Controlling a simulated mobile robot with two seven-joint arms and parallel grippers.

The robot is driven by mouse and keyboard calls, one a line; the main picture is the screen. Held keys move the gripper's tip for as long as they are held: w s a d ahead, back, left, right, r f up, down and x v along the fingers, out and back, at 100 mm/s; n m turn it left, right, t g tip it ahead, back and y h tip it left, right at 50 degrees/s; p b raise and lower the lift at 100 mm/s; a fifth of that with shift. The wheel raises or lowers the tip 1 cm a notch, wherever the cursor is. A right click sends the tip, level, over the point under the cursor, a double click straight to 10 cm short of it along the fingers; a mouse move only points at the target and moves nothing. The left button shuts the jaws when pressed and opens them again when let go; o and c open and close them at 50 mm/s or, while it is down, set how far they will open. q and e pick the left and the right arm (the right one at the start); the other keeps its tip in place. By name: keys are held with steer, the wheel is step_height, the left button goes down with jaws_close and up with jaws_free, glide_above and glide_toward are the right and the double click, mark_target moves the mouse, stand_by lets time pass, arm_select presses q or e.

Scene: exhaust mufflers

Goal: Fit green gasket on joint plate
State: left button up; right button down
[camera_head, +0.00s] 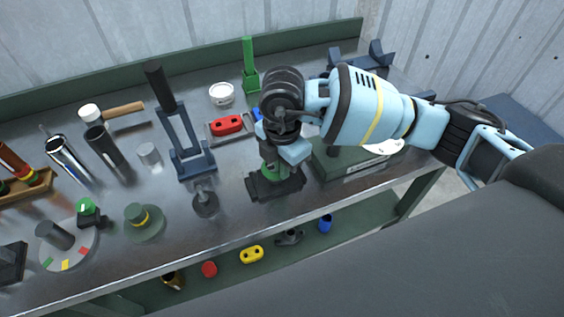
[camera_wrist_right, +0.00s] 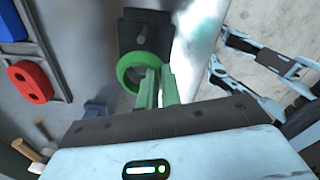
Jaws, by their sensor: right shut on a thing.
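The green gasket (camera_wrist_right: 128,74) is a ring held between the tips of my right gripper (camera_wrist_right: 157,88), which is shut on its edge. In the head view my right gripper (camera_head: 275,158) points down over a dark block-like stand, the likely joint plate (camera_head: 283,188). Some green (camera_head: 270,171) shows there under the gripper. I cannot tell whether the ring touches the plate or stud. My left gripper is not seen.
A red flange (camera_head: 227,125) lies in a tray behind-left of my gripper. A dark blue stand (camera_head: 188,160) and a small grey knobbed part (camera_head: 204,202) are to its left. A green box (camera_head: 340,160) stands close on the right. A lower shelf (camera_head: 225,262) holds several parts.

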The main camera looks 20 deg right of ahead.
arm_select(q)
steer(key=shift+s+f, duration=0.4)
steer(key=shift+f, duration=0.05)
arm_select(e)
steer(key=shift+f, duration=1.35)
steer(key=shift+f, duration=0.15)
steer(key=c, duration=1.5)
jaws_free()
steer(key=shift+s, duration=0.1)
steer(key=shift+f, duration=0.1)
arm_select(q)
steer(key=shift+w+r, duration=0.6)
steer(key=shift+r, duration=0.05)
arm_select(e)
step_height(320, 180, up, 8)
steer(key=shift+r, duration=0.15)
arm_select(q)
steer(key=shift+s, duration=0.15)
